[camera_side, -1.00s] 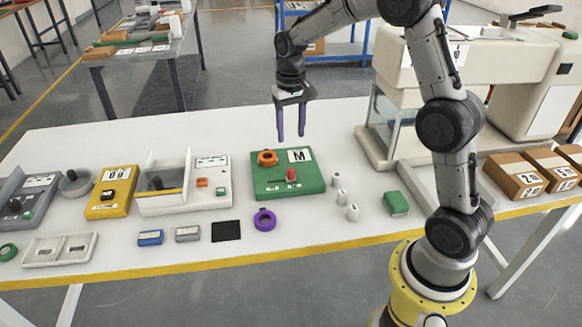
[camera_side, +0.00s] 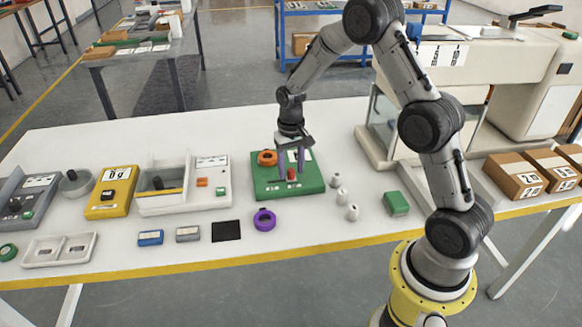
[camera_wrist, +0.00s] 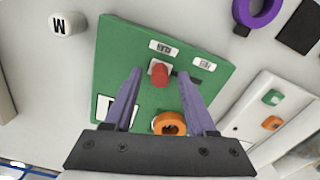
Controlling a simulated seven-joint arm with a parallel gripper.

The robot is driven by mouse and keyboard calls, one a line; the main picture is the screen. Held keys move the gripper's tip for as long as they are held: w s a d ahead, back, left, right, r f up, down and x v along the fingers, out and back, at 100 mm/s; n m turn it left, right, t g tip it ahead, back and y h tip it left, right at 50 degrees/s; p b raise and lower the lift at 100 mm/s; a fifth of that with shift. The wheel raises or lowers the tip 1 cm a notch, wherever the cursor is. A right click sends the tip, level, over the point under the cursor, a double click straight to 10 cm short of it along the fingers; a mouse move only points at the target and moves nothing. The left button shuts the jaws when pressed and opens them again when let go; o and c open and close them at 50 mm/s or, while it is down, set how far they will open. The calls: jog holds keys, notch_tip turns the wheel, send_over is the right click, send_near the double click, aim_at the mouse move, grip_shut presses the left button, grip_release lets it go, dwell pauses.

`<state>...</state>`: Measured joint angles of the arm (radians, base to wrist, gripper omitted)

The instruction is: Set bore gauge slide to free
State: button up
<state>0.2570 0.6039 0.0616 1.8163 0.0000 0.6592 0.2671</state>
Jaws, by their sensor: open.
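The bore gauge appears to be the green box (camera_side: 265,188), with an orange ring (camera_side: 267,157) and a red knob (camera_side: 291,174) on top. In the wrist view the red knob (camera_wrist: 160,74) stands in a pale slot, with two small white labels beside it, too small to read. The orange ring (camera_wrist: 169,124) sits nearer the gripper's base in that view. My gripper (camera_side: 290,173) points down over the box, its purple fingers apart. In the wrist view the fingertips (camera_wrist: 159,75) stand on either side of the knob; I cannot tell whether they touch it.
A purple ring (camera_side: 264,220) lies in front of the box. Several pale weights (camera_side: 338,196) and a green block (camera_side: 396,204) are to its right. A grey-white tray unit (camera_side: 185,202) and a yellow device (camera_side: 111,193) are to its left. The table behind the box is clear.

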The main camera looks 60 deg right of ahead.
grip_shut()
dwell(1.4)
